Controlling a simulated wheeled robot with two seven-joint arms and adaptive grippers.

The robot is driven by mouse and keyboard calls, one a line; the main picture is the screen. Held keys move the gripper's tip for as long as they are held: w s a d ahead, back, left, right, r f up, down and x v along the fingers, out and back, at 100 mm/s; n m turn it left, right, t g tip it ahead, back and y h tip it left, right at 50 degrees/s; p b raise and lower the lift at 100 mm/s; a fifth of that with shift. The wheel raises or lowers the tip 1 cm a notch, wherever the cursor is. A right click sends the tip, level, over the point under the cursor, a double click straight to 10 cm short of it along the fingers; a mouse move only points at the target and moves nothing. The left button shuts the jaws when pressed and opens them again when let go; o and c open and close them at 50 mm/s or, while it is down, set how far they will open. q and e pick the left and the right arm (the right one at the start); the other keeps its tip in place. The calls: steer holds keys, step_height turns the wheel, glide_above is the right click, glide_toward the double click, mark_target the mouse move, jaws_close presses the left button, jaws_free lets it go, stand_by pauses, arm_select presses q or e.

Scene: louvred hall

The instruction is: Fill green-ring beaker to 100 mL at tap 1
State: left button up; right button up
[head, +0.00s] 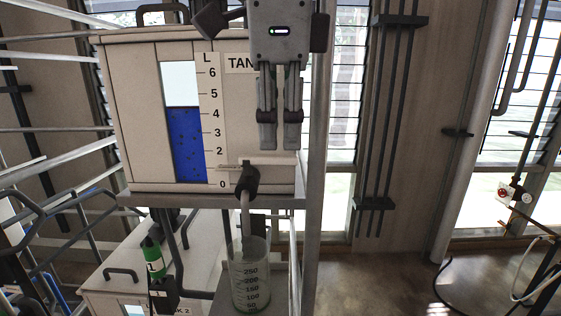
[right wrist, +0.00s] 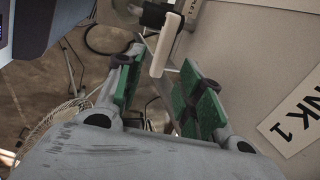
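The clear beaker (head: 250,278) stands upright under the tap, with marks up to 250; a trace of green shows at its base, near the picture's bottom edge. I cannot tell whether it holds liquid. The tap (head: 247,182) has a dark body, a pale spout over the beaker's mouth and a white lever (head: 262,161). The tank (head: 140,100) above holds blue liquid a little above the 4 mark. My right gripper (head: 279,117) points down above the lever, fingers apart and empty. The white lever (right wrist: 166,45) shows beyond its green-padded fingertips (right wrist: 155,60). My left gripper is out of view.
A second tank (head: 120,285) sits lower left, with a green and black item (head: 157,265) in front of it. A metal post (head: 317,150) rises right of the tank. Dark pipes (head: 385,120) run up the wall.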

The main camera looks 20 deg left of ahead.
mark_target(280, 155)
steer(key=shift+x, duration=0.9)
steer(key=b+x, duration=0.2)
steer(key=shift+f+b, duration=0.3)
steer(key=shift+w, duration=0.1)
steer(key=shift+f, duration=0.15)
steer(key=shift+w+a+f+b, duration=0.1)
steer(key=shift+w+f+b, duration=0.2)
steer(key=shift+f, duration=0.4)
steer(key=shift+c, duration=0.5)
jaws_close()
